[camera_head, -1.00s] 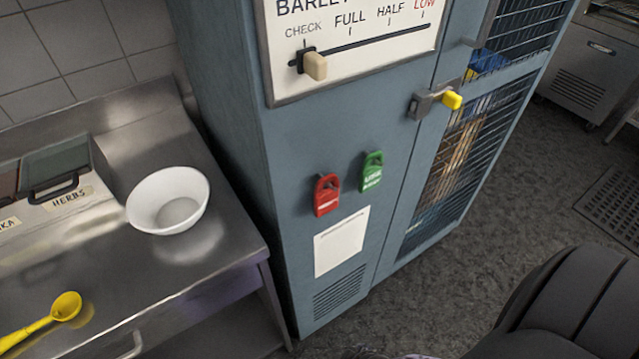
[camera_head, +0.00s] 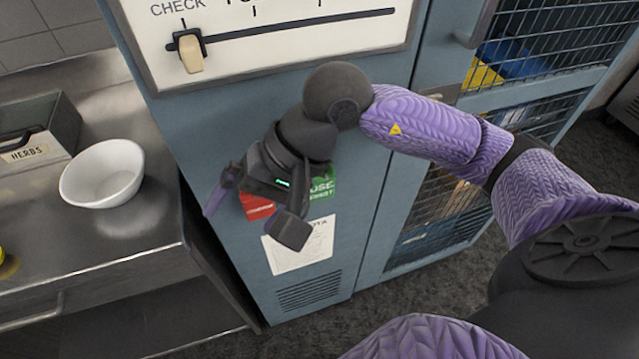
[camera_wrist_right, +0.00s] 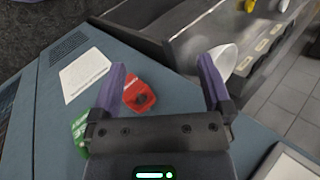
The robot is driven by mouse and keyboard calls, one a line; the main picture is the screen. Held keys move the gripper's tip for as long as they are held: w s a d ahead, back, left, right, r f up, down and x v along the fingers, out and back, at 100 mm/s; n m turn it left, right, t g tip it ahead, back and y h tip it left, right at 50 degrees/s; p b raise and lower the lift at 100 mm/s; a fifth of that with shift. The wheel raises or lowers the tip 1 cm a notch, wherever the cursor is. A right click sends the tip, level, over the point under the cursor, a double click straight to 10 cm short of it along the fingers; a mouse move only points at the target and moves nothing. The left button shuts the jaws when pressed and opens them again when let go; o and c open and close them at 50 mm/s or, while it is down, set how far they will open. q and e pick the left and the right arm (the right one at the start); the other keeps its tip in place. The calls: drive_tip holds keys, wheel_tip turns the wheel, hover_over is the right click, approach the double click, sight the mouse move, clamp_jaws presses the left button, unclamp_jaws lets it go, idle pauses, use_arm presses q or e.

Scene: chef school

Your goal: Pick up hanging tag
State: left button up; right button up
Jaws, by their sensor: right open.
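A red hanging tag (camera_head: 258,206) and a green hanging tag (camera_head: 325,188) hang side by side on the blue cabinet front. In the head view my right gripper covers much of both tags. In the right wrist view the red tag (camera_wrist_right: 139,94) shows between the fingers, nearer the left finger. The green tag (camera_wrist_right: 79,134) lies outside the fingers, at the left, partly hidden by the gripper body. My right gripper (camera_head: 252,216) is open and empty, in front of the red tag; the remaining gap is unclear. It also shows in the right wrist view (camera_wrist_right: 160,82). My left gripper is not in view.
A slider panel (camera_head: 300,55) is above the tags, and a white paper (camera_head: 300,250) is below them. A mesh cabinet door (camera_head: 450,200) is to the right. A steel counter (camera_head: 120,250) with a white bowl (camera_head: 102,174) is to the left.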

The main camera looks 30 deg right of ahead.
sight(322, 171)
drive_tip(key=w+d+n+t+h, duration=0.1)
drive_tip(key=w+d+n+h, duration=0.15)
drive_tip(key=d+h, duration=0.85)
drive_tip(key=w+d+f, duration=0.1)
drive_tip(key=f, duration=0.2)
drive_tip(key=w+d+f+y+b, duration=0.1)
drive_tip(key=f, duration=0.2)
drive_tip(key=w+d+f+y+b, duration=0.1)
drive_tip(key=f, duration=0.2)
drive_tip(key=shift+w+d+m, duration=0.1)
drive_tip(key=shift+w+m, duration=0.15)
drive_tip(key=c, duration=1.1)
